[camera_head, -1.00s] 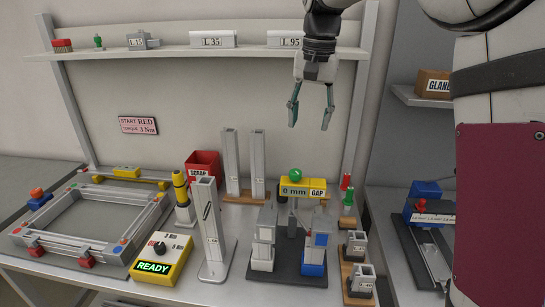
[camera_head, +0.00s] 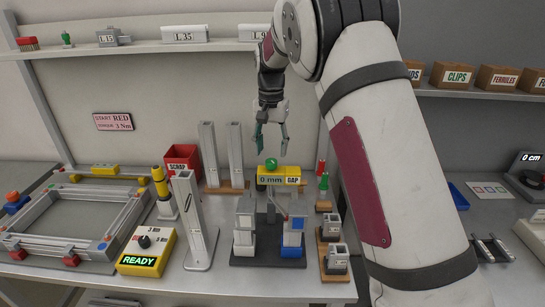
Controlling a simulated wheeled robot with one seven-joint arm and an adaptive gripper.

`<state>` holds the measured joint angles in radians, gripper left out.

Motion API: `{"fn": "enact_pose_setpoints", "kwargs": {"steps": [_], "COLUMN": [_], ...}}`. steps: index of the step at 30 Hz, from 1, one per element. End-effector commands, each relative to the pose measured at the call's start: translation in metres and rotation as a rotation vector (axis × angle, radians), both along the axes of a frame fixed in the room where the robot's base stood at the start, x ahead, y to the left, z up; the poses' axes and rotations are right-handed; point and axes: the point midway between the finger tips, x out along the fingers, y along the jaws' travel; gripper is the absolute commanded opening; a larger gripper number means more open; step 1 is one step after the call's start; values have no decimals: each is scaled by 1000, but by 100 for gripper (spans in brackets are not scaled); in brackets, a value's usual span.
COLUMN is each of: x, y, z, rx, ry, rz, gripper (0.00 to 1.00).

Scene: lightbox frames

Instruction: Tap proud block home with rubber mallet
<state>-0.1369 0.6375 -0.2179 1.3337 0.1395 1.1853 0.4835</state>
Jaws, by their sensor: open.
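My gripper (camera_head: 272,143) is open and empty, pointing down. In the picture it hangs just above the green ball on the yellow "0 mm GAP" gauge (camera_head: 278,179); the depth between them is unclear. Below the gauge, a dark fixture (camera_head: 267,256) holds two upright pale grey blocks. The left block (camera_head: 244,232) has a white lower part, and the right block (camera_head: 293,230) has a blue lower part. I cannot tell whether either block stands proud. I cannot make out a rubber mallet.
A silver frame (camera_head: 70,250) lies at the left. A yellow "READY" box (camera_head: 148,252) and a tall grey profile stand (camera_head: 193,220) are left of the fixture. A red scrap bin (camera_head: 183,158) and two upright profiles (camera_head: 222,155) stand behind. Grey blocks on wood (camera_head: 335,258) sit right.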

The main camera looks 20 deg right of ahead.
Motion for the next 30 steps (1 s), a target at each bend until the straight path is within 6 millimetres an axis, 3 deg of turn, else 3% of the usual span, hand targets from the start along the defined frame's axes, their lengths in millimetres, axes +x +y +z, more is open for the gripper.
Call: {"fn": "enact_pose_setpoints", "kwargs": {"steps": [3,9,20,26,27,30], "x": [-2,-1,0,0,0,0], "y": [0,0,0,0,0,0], "z": [-19,-38,-42,-42,-42,-42], "rx": [0,-1,0,0,0,0], "ry": [4,1,0,0,0,0], "rz": [-1,0,0,0,0,0], "gripper": [50,50,50,4,0,0]}}
